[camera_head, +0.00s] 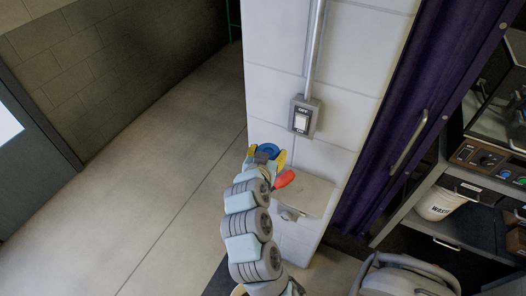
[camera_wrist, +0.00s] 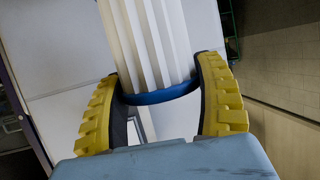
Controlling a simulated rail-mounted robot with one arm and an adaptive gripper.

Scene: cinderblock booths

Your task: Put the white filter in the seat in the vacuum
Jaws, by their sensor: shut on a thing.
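The white pleated filter (camera_wrist: 152,40) with a blue rim (camera_wrist: 160,94) fills the upper middle of the wrist view. My gripper (camera_wrist: 160,75) has its two yellow ridged fingers closed on either side of the filter, near the blue rim. In the head view my gripper (camera_head: 268,154) is small, in front of the white block wall, with a blue round part showing at it. The filter's white pleats are not clear there. A grey rounded object with a curved handle (camera_head: 408,276) at the bottom right may be the vacuum; its seat cannot be made out.
A switch box (camera_head: 303,117) with a conduit is on the white block wall (camera_head: 340,60) beyond my gripper. A purple curtain (camera_head: 405,110) hangs to its right. Shelves with a white waste bin (camera_head: 436,204) stand at the far right. The floor (camera_head: 130,190) at left is clear.

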